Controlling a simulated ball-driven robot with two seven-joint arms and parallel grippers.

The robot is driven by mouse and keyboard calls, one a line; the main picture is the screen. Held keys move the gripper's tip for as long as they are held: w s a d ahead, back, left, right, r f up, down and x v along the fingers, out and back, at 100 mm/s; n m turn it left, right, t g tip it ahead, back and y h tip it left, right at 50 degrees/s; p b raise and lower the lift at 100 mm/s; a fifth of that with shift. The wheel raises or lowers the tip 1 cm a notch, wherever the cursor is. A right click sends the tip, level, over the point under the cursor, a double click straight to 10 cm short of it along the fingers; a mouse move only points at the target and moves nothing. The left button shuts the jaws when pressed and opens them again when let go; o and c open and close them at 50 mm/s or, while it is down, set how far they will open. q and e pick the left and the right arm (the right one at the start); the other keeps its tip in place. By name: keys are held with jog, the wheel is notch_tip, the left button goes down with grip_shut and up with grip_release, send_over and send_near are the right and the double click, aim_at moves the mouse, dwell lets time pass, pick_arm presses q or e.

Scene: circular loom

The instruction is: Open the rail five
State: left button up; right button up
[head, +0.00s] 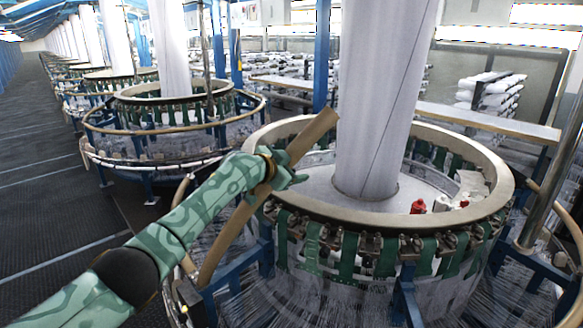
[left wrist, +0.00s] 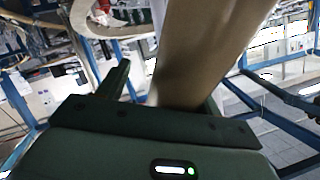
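A tan curved rail (head: 227,243) stands tilted beside the near loom. It runs from the loom's lower left up to the right, and its upper end overlaps the loom's ring in the head view. My left gripper (head: 286,172) is at the rail's upper half. In the left wrist view the rail (left wrist: 205,50) passes close across the fingers of my left gripper (left wrist: 165,92). One finger shows left of it with a gap; the other is mostly hidden, so its grip on the rail is unclear. My right gripper is not in view.
The near loom's tan top ring (head: 440,217) surrounds a white fabric column (head: 380,90). Blue frame bars (head: 405,300) and fine threads lie below. A metal post (head: 557,165) stands at the right. More looms line the back left. The dark aisle floor (head: 50,180) is clear.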

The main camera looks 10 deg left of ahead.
pick_arm(q)
jog(key=shift+d, duration=0.1)
jog(key=shift+s+r, duration=0.25)
jog(key=shift+s, duration=0.2)
jog(key=b+v, duration=0.1)
jog(key=v, duration=1.4)
jog(key=shift+a, duration=0.4)
